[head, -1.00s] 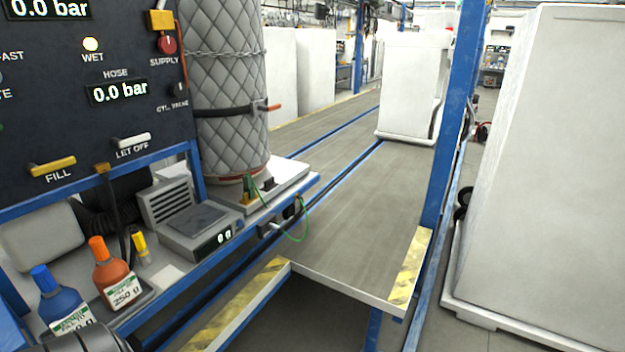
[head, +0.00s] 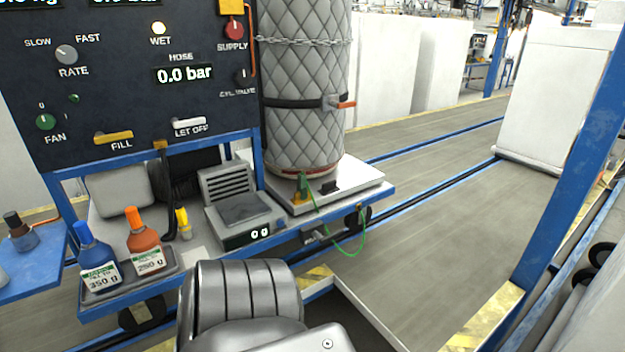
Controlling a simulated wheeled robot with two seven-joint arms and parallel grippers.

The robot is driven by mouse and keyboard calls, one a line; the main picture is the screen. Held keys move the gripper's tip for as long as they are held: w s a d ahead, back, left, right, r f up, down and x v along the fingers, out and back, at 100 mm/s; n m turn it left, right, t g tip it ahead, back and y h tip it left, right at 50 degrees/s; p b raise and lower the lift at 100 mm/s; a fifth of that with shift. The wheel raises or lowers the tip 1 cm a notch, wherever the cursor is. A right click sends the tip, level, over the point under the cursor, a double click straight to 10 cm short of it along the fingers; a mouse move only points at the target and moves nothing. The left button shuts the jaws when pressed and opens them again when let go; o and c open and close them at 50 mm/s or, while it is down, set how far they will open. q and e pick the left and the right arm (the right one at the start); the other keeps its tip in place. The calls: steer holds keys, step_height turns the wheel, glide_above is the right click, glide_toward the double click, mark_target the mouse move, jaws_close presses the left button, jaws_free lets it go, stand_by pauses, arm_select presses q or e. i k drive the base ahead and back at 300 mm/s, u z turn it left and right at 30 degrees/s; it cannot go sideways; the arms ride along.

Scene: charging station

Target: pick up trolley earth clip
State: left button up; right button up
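A green cable (head: 352,249) hangs in a loop at the front right of the blue trolley (head: 180,285). Its upper end runs to a small green clip-like piece (head: 303,187) on the white platform at the foot of the quilted cylinder. I cannot tell for sure which end is the earth clip. A grey metal link of my arm fills the bottom centre. Neither gripper shows.
A scale (head: 245,222), a blue bottle (head: 97,262) and an orange bottle (head: 144,243) stand on the trolley. The quilted cylinder (head: 302,95) stands behind the cable. A blue post (head: 568,170) rises at right. The grey floor between is clear.

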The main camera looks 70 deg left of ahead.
mark_target(302, 186)
steer(key=u, duration=0.7)
steer(key=i, duration=1.05)
steer(key=u, duration=0.9)
